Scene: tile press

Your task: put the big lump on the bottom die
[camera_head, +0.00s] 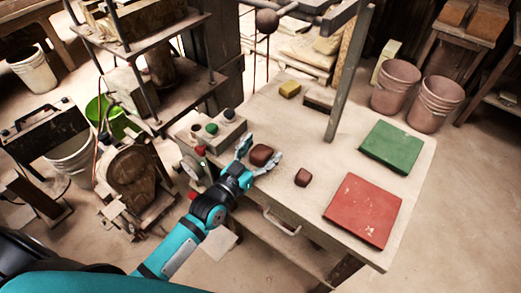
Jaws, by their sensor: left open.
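The big lump (262,156), brown-red and rounded, lies on the pale table. My left gripper (259,151) is open, with its fingers on either side of the big lump. I cannot tell whether the fingers touch it. A smaller brown-red lump (302,177) lies to the right on the table. I cannot tell for sure which part is the bottom die. My right gripper is not in view.
A red slab (363,209) and a green slab (391,148) lie on the table (330,150) at right. A grey post (347,75) rises at its back. A button box (219,130) stands at its left edge.

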